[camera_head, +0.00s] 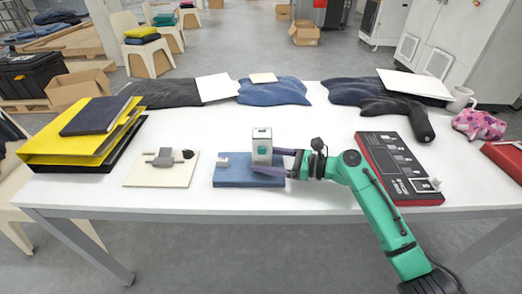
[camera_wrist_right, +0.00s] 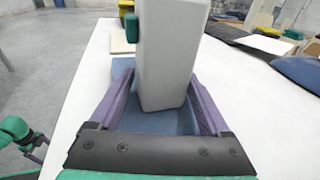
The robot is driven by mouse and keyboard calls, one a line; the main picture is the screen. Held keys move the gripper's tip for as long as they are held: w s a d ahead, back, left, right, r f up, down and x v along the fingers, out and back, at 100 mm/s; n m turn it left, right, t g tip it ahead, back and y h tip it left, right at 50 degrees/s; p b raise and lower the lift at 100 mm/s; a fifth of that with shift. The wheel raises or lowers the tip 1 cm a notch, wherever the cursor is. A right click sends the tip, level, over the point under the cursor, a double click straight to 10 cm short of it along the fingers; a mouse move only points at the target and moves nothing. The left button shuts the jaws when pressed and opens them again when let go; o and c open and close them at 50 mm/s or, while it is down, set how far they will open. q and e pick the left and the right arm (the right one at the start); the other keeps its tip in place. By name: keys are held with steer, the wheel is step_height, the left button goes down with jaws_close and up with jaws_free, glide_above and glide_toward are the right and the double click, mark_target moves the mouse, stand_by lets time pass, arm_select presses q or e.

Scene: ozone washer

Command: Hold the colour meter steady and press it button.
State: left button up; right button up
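The colour meter (camera_head: 262,147) is a pale upright box with a teal button (camera_head: 262,151) on its front side. It stands on a blue mat (camera_head: 230,178) near the table's front edge. My right gripper (camera_head: 270,161) comes in from the right, with one finger on each side of the meter's lower part. In the right wrist view the meter (camera_wrist_right: 167,60) stands between the purple fingers, which appear to touch it at their tips. The button (camera_wrist_right: 129,27) shows there on the left side.
A beige board with a grey device (camera_head: 165,157) lies left of the mat. Yellow folders with a dark notebook (camera_head: 95,117) are farther left. A red and black panel (camera_head: 397,168) lies right of my right arm. Folded cloths (camera_head: 272,92) lie at the back.

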steer(key=shift+c, duration=1.2)
arm_select(q)
jaws_close()
stand_by(0.6)
